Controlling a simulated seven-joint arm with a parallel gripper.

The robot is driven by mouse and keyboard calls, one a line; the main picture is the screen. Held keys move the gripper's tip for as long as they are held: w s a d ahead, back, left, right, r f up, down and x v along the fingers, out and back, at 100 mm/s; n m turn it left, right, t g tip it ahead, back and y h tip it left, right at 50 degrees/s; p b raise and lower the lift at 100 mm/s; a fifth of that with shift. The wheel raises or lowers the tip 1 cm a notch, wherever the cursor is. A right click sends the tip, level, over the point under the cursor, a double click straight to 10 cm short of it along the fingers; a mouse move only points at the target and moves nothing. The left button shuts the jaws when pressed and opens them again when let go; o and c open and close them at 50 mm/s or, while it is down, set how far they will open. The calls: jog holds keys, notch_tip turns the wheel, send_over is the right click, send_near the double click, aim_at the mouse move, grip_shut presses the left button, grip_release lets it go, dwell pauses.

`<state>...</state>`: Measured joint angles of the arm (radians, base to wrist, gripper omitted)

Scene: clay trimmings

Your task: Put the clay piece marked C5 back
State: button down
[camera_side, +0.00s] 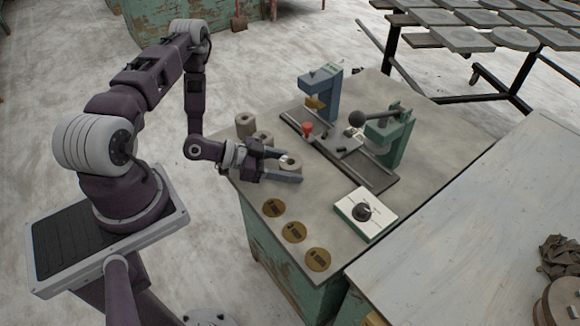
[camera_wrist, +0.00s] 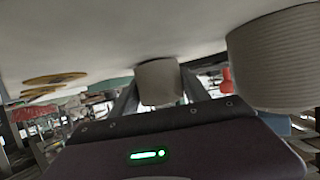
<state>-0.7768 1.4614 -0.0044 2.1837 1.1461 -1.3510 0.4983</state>
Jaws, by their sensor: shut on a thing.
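My gripper (camera_side: 292,168) is low over the near left part of the bench, its fingers pointing right. It is shut on a pale grey clay cylinder (camera_side: 290,161), which also shows between the fingers in the wrist view (camera_wrist: 159,82). I cannot tell whether this cylinder touches the bench top. Two more clay cylinders, one (camera_side: 245,122) at the bench's left edge and one (camera_side: 262,138) beside it, stand just behind my gripper. A large ribbed clay cylinder (camera_wrist: 275,60) is close at right in the wrist view. No C5 mark is readable on any piece.
A blue and green press fixture (camera_side: 345,140) stands behind.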

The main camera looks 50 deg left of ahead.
jog(key=shift+f, duration=0.2)
jog(key=c, duration=0.5)
grip_release()
jog(key=shift+r, duration=0.1)
jog(key=shift+s+a+r, duration=0.2)
jog(key=shift+s, duration=0.05)
jog(key=v, duration=1.1)
jog(key=shift+s+r, duration=0.1)
jog(key=shift+s, duration=0.1)
